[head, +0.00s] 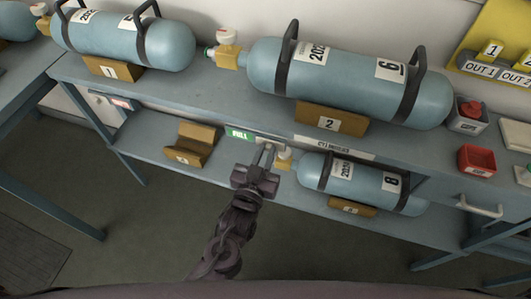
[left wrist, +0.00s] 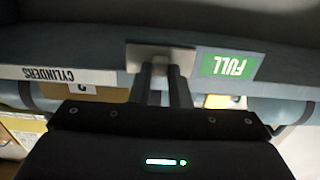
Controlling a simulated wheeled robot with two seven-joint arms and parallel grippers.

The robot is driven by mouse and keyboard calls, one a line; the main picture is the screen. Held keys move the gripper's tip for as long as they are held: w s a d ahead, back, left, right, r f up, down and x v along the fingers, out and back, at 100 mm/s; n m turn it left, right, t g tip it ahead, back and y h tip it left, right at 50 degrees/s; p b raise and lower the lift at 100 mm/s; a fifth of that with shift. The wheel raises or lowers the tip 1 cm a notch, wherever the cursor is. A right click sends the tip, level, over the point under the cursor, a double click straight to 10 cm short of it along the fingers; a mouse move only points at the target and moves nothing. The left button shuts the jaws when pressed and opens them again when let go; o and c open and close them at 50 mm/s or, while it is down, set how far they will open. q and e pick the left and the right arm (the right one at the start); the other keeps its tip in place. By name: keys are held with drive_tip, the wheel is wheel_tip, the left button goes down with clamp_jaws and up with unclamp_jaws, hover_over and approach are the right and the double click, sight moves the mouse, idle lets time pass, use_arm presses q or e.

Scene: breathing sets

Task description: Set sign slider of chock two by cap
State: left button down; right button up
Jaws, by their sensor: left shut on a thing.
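Chock two (head: 330,121) is a wooden block marked 2 on the upper shelf, under a large blue cylinder (head: 345,80). Below it on the shelf's front edge is the sign slider, with a green FULL face (head: 240,134) showing left of my left gripper (head: 264,153). In the left wrist view the green FULL face (left wrist: 230,64) is on the right. There my left gripper's (left wrist: 165,75) two dark fingers are close together at a pale grey cap (left wrist: 160,55) on the edge, shut on it. The fingers hide part of the cap. My right gripper is not in view.
A CYLINDERS label (head: 335,147) is on the shelf edge. A smaller cylinder (head: 362,184) lies on the lower shelf, close right of my gripper. An empty wooden chock (head: 190,146) stands to the left. A red box (head: 476,160) is at right. Open floor lies in front.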

use_arm(q)
drive_tip(key=w+a, duration=0.1)
drive_tip(key=a, duration=0.1)
drive_tip(key=w+a+p, duration=0.1)
drive_tip(key=a, duration=0.5)
drive_tip(key=shift+w+a+p, duration=0.25)
drive_tip(key=shift+w+p, duration=0.15)
drive_tip(key=c, duration=1.4)
unclamp_jaws()
drive_tip(key=shift+a, duration=0.1)
drive_tip(key=shift+o, duration=0.2)
